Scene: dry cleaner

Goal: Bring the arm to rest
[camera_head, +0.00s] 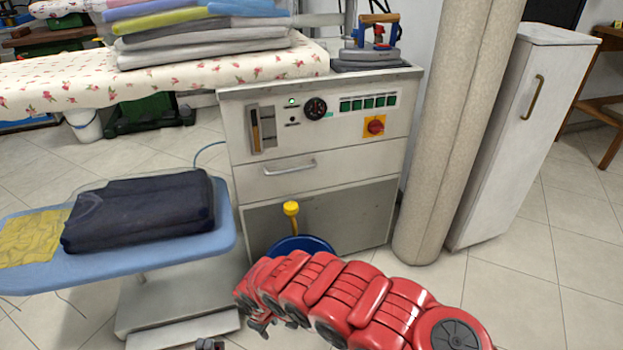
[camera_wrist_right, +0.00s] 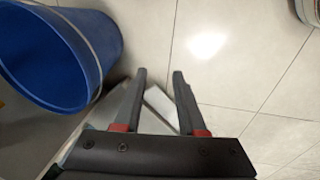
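My red right arm (camera_head: 345,300) reaches in from the lower right of the head view. Its gripper (camera_head: 259,324) is low, in front of the blue bucket and right of the ironing board's base. In the right wrist view the right gripper (camera_wrist_right: 160,82) has its two dark fingers apart, with nothing held between them. Floor tiles and a pale grey part show beyond the fingers. Only a small dark tip of my left gripper (camera_head: 208,344) shows at the bottom edge of the head view. Its fingers cannot be made out.
A blue bucket (camera_wrist_right: 75,55) stands close left of my right gripper. A blue ironing board (camera_head: 120,268) holds dark folded clothing (camera_head: 140,210) and a yellow cloth (camera_head: 32,238). A control cabinet (camera_head: 340,160), beige column (camera_head: 455,130) and white locker (camera_head: 520,130) stand behind. Floor at right is clear.

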